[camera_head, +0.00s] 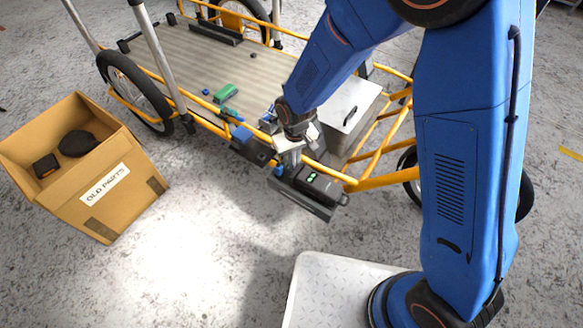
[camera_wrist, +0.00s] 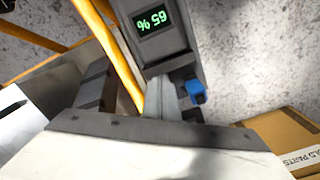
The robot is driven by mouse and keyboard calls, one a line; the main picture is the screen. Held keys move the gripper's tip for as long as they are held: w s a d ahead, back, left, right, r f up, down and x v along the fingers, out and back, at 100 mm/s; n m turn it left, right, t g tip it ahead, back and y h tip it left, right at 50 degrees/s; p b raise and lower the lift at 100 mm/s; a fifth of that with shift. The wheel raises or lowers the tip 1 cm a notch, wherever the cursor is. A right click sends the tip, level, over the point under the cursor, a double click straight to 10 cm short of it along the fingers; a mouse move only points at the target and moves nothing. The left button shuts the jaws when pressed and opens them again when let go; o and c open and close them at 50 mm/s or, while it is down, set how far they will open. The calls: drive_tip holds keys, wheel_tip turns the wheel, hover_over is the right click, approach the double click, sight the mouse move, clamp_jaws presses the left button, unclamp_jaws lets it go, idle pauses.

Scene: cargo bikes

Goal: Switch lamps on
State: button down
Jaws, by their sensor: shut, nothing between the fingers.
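A dark box with a lit green display (camera_head: 311,178) sits by the bike's lower frame rail in the head view. My gripper (camera_head: 288,160) is shut and empty, just left of this box. In the wrist view my gripper's fingers (camera_wrist: 172,105) point at the box's near end; whether they touch it I cannot tell. A small blue part (camera_wrist: 195,92) is right beside the fingers. No lamp can be made out for certain, and my gripper hides part of the area.
The yellow-framed cargo bike (camera_head: 205,55) has a ribbed deck with small green and blue items and a pale-lidded box (camera_head: 348,105). A cardboard box (camera_head: 80,165) marked OLD PARTS stands on the floor at left. Bare floor lies between it and my base.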

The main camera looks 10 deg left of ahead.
drive_tip(key=shift+f, duration=0.45)
idle(0.6)
wheel_tip(320, 180, up, 7)
idle(1.0)
idle(0.4)
drive_tip(key=d+r+m+t, duration=0.2)
drive_tip(key=d+r+m, duration=0.1)
drive_tip(key=d+r, duration=1.8)
drive_tip(key=s+d+r+m+t, duration=0.1)
drive_tip(key=s+d+r+m, duration=0.1)
drive_tip(key=s+d, duration=0.6)
drive_tip(key=s+d+r+m+t, duration=0.1)
drive_tip(key=s+d+r, duration=0.3)
drive_tip(key=s+d, duration=0.4)
drive_tip(key=d+m, duration=0.1)
drive_tip(key=d, duration=0.2)
drive_tip(key=shift+t, duration=0.4)
